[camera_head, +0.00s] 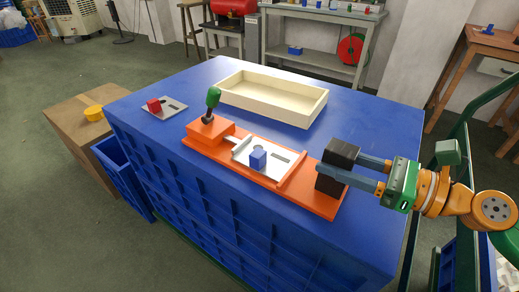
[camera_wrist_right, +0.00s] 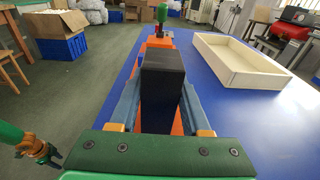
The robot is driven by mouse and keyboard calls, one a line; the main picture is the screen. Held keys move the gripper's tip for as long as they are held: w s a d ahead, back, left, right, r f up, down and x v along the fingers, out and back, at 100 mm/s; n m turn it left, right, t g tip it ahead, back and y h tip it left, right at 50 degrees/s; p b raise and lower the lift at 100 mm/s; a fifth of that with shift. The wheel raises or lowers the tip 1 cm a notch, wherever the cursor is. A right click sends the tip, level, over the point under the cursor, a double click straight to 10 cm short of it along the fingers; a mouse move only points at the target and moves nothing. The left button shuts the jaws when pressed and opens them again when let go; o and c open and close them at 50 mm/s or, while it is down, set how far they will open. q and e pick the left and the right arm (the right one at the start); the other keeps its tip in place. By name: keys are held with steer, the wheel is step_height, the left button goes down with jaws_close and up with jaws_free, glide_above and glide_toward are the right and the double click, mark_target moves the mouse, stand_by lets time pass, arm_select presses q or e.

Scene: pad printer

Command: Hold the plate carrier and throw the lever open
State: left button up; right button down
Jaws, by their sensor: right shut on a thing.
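The orange plate carrier (camera_head: 309,197) lies lengthwise on the blue table. A grey plate (camera_head: 278,152) with a blue block (camera_head: 258,159) sits on its middle. A black block (camera_head: 337,157) stands at its right end. My right gripper (camera_head: 344,168) is shut on the black block (camera_wrist_right: 163,78), one finger on each side in the right wrist view. The lever (camera_head: 213,98) has a green knob and stands roughly upright on the orange housing at the carrier's left end. The green knob also shows in the right wrist view (camera_wrist_right: 161,13), beyond the black block.
A cream tray (camera_head: 272,98) lies behind the carrier. A second grey plate (camera_head: 175,107) with a red block (camera_head: 154,106) lies at the table's left. The blue tabletop is otherwise clear.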

arm_select(q)
steer(key=shift+w+f+b, duration=0.1)
steer(key=shift+f+b, duration=0.25)
stand_by(1.2)
